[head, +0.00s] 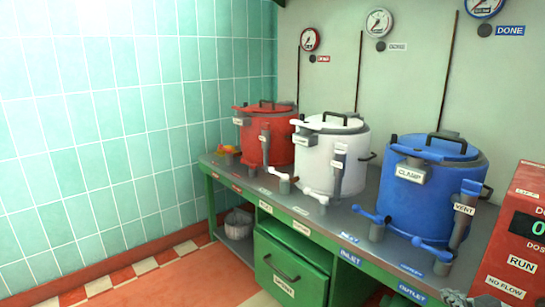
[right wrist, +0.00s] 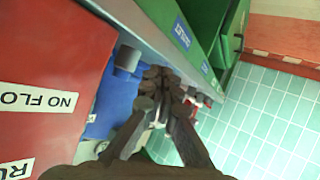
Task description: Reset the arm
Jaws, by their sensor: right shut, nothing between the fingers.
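My right gripper (head: 458,298) shows only in part at the bottom right of the head view, low in front of the red box. In the right wrist view its dark fingers (right wrist: 164,86) are closed together with nothing between them. The fingers point along the counter, past the red box, with a blue kettle beyond them. The rest of the right arm is hidden in the head view. My left gripper is in neither view.
A red box (head: 522,240) with RUN and NO FLOW labels stands close to my right gripper. Blue (head: 425,205), white (head: 318,170) and red (head: 270,150) kettles stand on the counter (head: 300,205). A green drawer (head: 285,268) is below. Floor at left is clear.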

